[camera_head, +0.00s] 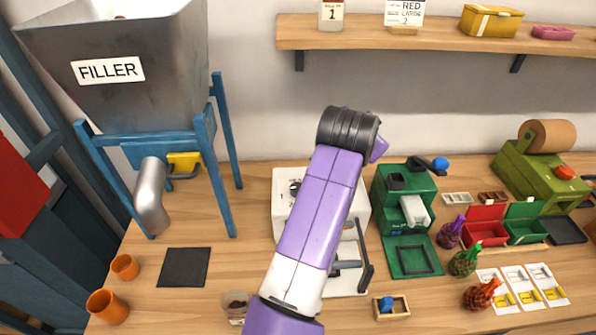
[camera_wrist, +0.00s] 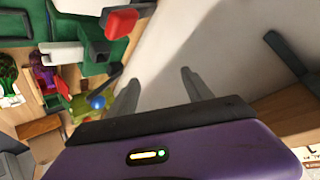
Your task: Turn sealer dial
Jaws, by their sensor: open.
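The white machine (camera_head: 284,212), which looks like the sealer, stands on the bench in the head view, partly hidden behind my purple and white arm. A dark dial (camera_head: 295,187) with a "1" beside it shows on its face, left of my arm. A dark lever frame (camera_head: 362,262) shows at its right. My gripper (camera_wrist: 158,90) is open in the wrist view, its two grey fingers apart with nothing visible between them. In the head view its fingers are hidden behind my arm. I cannot make out the dial in the wrist view.
A green machine (camera_head: 386,215) with a blue-knobbed handle (camera_head: 440,163) stands close right of the white machine. The blue filler stand (camera_head: 225,170) is at left. A shelf (camera_head: 400,38) runs above. Orange cups (camera_head: 107,307) and a small wooden tray (camera_head: 400,312) sit in front.

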